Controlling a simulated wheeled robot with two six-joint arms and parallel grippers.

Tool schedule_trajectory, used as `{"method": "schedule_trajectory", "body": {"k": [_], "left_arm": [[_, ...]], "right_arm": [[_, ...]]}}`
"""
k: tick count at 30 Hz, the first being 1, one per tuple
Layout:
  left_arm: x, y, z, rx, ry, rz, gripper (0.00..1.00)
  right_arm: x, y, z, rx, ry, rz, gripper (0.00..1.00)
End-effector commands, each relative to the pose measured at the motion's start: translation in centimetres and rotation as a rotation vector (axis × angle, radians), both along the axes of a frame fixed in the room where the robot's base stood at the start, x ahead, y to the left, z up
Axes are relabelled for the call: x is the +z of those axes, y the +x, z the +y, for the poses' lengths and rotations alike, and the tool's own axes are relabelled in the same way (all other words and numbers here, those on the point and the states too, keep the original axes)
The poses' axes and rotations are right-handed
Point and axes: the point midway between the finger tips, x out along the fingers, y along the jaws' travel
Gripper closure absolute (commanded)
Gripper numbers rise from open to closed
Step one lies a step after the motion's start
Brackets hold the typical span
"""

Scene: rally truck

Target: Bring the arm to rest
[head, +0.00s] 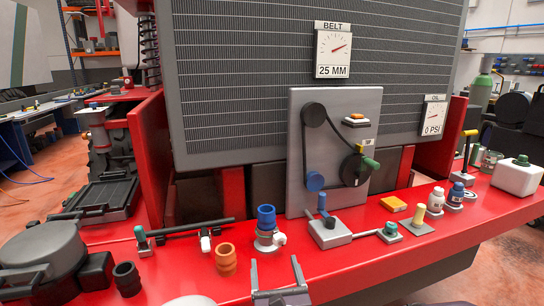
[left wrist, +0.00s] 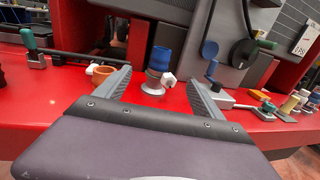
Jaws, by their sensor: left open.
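My left gripper (head: 276,264) is at the bottom middle of the head view, in front of the red shelf (head: 340,262). Its two fingers are spread apart with nothing between them. In the left wrist view the open fingers (left wrist: 158,82) point towards a fitting with a blue top and a white side knob (left wrist: 160,62). The fitting stands upright on the shelf (head: 266,222), beyond the fingertips and apart from them. My right gripper is not in view.
An orange ring-shaped part (head: 226,260) and a black cup (head: 127,279) stand left of the fitting. A grey lever block (head: 329,232) is to its right. A grey panel with belt and pulleys (head: 335,150) rises behind. Small valves and a white canister (head: 517,177) are farther right.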

Motion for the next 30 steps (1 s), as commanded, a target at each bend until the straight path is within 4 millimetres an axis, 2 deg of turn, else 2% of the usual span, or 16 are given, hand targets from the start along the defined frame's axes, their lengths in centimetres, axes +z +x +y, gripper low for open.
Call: {"method": "schedule_trajectory", "body": {"k": [1, 8, 11, 17, 19, 20, 23, 24, 26, 27, 28, 29, 30], "left_arm": [[0.8, 0.5, 1.1, 0.027, -0.003, -0.002, 0.21], [3.4, 2.1, 5.6, 0.132, -0.025, -0.022, 0.21], [4.9, 2.6, 8.5, 0.197, -0.038, -0.032, 0.21], [6.8, 2.1, 16.7, 0.419, -0.093, -0.013, 0.21], [6.9, 1.1, 20.6, 0.536, -0.138, 0.014, 0.21], [6.9, 0.3, 22.3, 0.594, -0.163, 0.029, 0.21], [6.0, -3.8, 28.9, 0.849, -0.308, 0.098, 0.21], [5.1, -6.4, 31.3, 0.975, -0.401, 0.131, 0.21], [3.2, -11.0, 33.8, 1.184, -0.584, 0.178, 0.21], [1.7, -14.4, 34.4, 1.332, -0.740, 0.198, 0.21], [0.4, -16.8, 34.1, 1.441, -0.871, 0.207, 0.21], [-0.9, -18.7, 33.3, 1.542, -1.007, 0.208, 0.21], [-2.4, -20.6, 31.6, 1.662, -1.190, 0.196, 0.21]], "right_arm": [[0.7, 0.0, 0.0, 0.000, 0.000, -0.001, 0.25], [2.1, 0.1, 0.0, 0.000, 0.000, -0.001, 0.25], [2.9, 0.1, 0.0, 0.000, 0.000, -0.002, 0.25], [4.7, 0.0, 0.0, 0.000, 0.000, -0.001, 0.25], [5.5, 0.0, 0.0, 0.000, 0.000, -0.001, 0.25], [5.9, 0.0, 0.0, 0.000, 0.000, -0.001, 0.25], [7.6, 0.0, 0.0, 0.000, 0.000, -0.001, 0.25], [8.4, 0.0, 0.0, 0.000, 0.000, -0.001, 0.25], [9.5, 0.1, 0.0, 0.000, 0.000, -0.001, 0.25], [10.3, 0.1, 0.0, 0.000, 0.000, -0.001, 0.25], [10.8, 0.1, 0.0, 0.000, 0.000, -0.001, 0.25], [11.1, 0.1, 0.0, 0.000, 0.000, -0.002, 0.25], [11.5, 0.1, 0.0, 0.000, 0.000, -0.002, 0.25]]}}
